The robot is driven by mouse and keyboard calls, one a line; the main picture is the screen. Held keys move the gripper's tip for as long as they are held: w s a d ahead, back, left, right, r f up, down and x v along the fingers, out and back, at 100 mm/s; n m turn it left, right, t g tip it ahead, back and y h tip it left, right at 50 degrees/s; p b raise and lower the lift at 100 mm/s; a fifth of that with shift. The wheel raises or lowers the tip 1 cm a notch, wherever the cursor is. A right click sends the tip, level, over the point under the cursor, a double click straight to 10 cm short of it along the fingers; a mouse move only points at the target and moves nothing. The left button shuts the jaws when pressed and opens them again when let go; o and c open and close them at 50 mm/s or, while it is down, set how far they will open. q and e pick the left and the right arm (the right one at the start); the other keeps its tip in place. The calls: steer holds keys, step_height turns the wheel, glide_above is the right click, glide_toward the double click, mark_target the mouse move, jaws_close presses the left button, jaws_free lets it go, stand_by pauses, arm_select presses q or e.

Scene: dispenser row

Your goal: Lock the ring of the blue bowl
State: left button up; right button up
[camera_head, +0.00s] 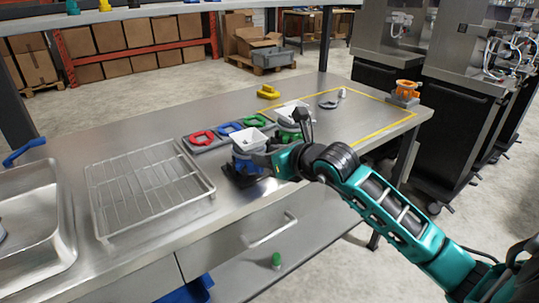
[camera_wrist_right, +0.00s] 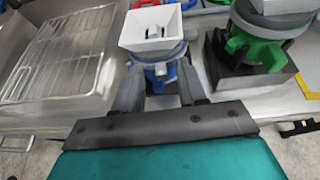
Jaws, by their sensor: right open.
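The blue bowl (camera_head: 243,165) stands on a dark base near the front edge of the steel table, with a white square hopper (camera_head: 250,141) on top. In the wrist view, the blue bowl (camera_wrist_right: 158,73) sits under a grey ring (camera_wrist_right: 176,55) and the white hopper (camera_wrist_right: 150,27). My right gripper (camera_head: 265,160) is open at the blue bowl. In the wrist view, the right gripper's fingers (camera_wrist_right: 160,90) lie on either side of the bowl's lower part; contact is unclear. My left gripper is not in view.
A green bowl (camera_wrist_right: 262,45) stands close right of the blue one. Behind lies a tray with red (camera_head: 202,137), blue (camera_head: 229,128) and green rings. A wire rack (camera_head: 148,185) lies left. A yellow part (camera_head: 268,92) and an orange unit (camera_head: 407,89) stand farther back.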

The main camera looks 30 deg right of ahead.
steer(key=shift+s, duration=0.1)
steer(key=v, duration=1.2)
steer(key=shift+s+b, duration=0.4)
steer(key=shift+b, duration=0.05)
